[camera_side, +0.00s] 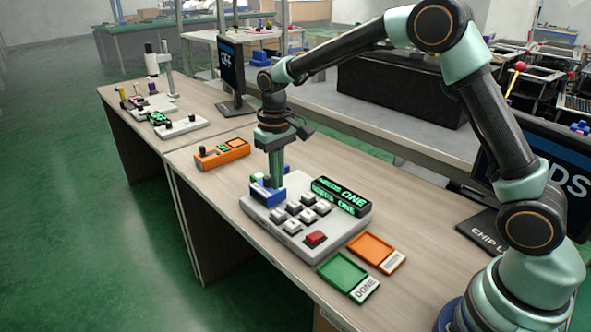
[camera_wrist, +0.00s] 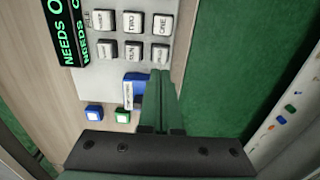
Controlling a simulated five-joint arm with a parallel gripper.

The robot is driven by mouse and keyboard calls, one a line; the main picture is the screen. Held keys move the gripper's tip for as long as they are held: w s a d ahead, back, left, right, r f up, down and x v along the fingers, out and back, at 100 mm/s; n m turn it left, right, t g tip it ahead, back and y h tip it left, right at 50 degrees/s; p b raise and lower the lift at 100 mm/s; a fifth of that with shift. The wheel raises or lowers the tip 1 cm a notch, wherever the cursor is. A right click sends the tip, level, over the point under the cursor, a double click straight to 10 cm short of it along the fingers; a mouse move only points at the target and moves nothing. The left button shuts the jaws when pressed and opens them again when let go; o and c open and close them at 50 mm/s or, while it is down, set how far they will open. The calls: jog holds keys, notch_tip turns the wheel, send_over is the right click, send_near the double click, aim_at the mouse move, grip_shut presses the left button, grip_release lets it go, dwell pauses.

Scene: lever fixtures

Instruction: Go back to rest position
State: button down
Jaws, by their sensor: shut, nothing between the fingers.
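My gripper (camera_side: 276,184) points straight down at the left end of a grey key panel (camera_side: 284,238), with its green fingers together and nothing between them. Its tips are close beside a blue block (camera_side: 262,194) with a white label; I cannot tell whether they touch it. In the wrist view, the fingers (camera_wrist: 160,74) are side by side, just right of the same blue block (camera_wrist: 134,92). The panel carries several white keys, a red button (camera_side: 316,238) and a black display (camera_side: 341,196) with green text including "ONE".
A green tray marked "DONE" (camera_side: 333,265) and an orange tray (camera_side: 363,246) lie right of the panel. An orange fixture (camera_side: 220,154) stands behind-left. Small blue (camera_wrist: 94,112) and green (camera_wrist: 122,114) cubes sit near the panel. Monitors (camera_side: 231,70) stand along the back edge.

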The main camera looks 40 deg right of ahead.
jog(key=shift+r, duration=0.25)
jog(key=s+d+r+t, duration=0.2)
jog(key=s+d+r, duration=0.1)
jog(key=s+r, duration=0.5)
jog(key=s+d+r+t, duration=0.1)
jog(key=s, duration=0.4)
jog(key=s+d+r+t, duration=0.1)
jog(key=s+r+t, duration=0.1)
jog(key=s, duration=0.4)
jog(key=shift+s+d+r+t, duration=0.25)
jog(key=shift+t, duration=0.05)
